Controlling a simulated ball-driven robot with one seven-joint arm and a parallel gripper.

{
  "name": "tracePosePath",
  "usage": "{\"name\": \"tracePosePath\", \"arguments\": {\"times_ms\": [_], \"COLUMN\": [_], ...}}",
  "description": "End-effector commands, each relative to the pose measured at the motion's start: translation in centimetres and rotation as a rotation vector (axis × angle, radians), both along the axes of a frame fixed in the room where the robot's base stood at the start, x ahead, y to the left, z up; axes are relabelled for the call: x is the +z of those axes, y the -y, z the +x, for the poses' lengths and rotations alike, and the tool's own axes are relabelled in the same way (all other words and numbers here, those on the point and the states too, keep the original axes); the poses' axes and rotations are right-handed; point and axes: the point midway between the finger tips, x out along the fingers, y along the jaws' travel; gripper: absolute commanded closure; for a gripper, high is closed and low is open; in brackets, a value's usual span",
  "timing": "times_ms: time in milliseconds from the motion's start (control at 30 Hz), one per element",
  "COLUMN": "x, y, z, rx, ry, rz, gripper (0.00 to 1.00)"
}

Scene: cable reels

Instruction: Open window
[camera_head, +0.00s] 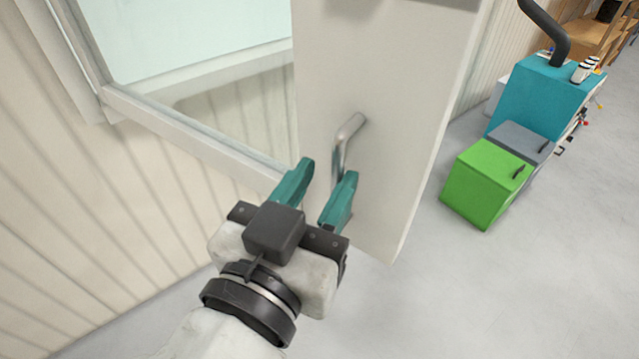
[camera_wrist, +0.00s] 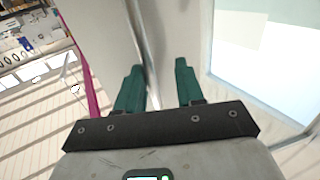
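A window (camera_head: 200,32) with pale glass in a white frame (camera_head: 190,127) is at upper left in the head view. A white panel (camera_head: 410,90) stands beside it, angled to the frame, and carries a bent metal lever handle (camera_head: 346,142). My gripper (camera_head: 330,170) is open at the handle's lower end, with teal fingers apart. In the wrist view the gripper (camera_wrist: 157,66) also shows open, with the pale panel ahead and a grey streak between the fingers that may be the handle. I cannot tell whether a finger touches the handle.
A light ribbed wall (camera_head: 90,220) runs along the left. At the right stand a green box (camera_head: 480,185), a grey box (camera_head: 522,138) and a teal machine (camera_head: 540,95) with a black tube. The grey floor (camera_head: 480,290) at lower right is clear.

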Motion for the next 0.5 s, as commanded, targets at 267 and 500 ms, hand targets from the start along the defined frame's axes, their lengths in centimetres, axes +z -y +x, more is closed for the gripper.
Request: {"name": "tracePosePath", "arguments": {"times_ms": [267, 500], "x": [-0.1, -0.1], "y": [-0.2, -2.2], "z": [-0.6, -4.1], "rx": [-0.003, 0.001], "ry": [0.000, 0.001], "rz": [0.001, 0.002], "gripper": [0.63, 0.63]}}
